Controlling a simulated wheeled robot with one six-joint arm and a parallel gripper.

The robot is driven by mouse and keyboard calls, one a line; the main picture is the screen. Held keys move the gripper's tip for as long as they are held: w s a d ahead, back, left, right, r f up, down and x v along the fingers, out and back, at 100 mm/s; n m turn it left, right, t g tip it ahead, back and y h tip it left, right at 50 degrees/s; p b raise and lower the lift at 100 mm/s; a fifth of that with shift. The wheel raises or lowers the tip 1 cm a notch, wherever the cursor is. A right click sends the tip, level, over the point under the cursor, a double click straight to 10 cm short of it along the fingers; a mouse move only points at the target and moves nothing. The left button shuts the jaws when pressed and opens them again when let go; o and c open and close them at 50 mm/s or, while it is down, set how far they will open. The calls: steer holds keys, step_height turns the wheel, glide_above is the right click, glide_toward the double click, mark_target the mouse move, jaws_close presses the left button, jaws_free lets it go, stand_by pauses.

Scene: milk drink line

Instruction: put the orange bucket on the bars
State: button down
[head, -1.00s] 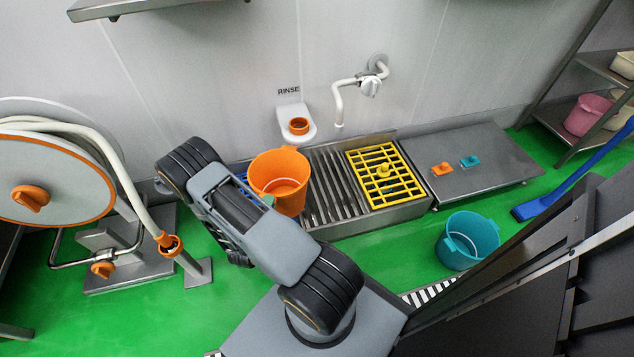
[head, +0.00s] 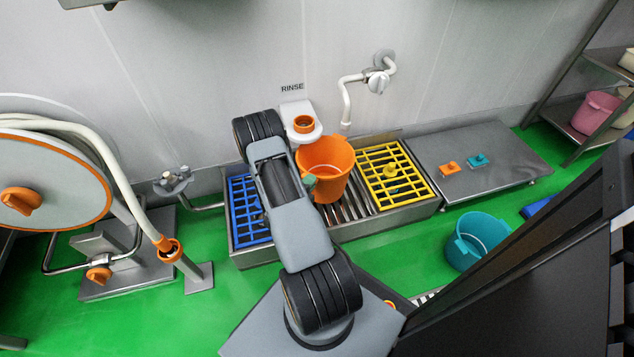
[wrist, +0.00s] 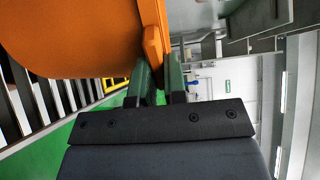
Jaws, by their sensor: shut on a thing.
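The orange bucket (head: 328,166) is upright in the head view, in front of the bare grey bars (head: 350,205) between the blue and yellow grids. I cannot tell whether its base touches the bars. In the wrist view the bucket (wrist: 75,35) fills the upper left, with part of the bars (wrist: 35,105) below it. My gripper (wrist: 158,75) is shut on the bucket's orange rim or side tab, its green fingers on either side. In the head view my arm hides most of the gripper.
The blue grid (head: 246,222) is left of the bars and the yellow grid (head: 397,187) right. A white spout (head: 347,118) hangs behind the bucket. A teal bucket (head: 474,240) stands on the green floor. A hose reel (head: 50,185) is at the left.

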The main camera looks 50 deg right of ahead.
mark_target(317, 193)
steer(key=shift+w+d+b, duration=0.15)
steer(key=shift+d+b, duration=0.05)
steer(key=shift+d, duration=0.8)
steer(key=shift+w+d+b, duration=0.15)
steer(key=shift+d, duration=0.8)
steer(key=shift+d+f+b, duration=0.25)
steer(key=shift+f+b, duration=0.4)
steer(key=shift+f, duration=0.2)
steer(key=shift+d+f+b, duration=0.2)
steer(key=shift+f+b, duration=0.4)
steer(key=shift+f, duration=0.35)
steer(key=shift+f, duration=0.1)
steer(key=c, duration=1.2)
jaws_free()
steer(key=shift+o, duration=0.2)
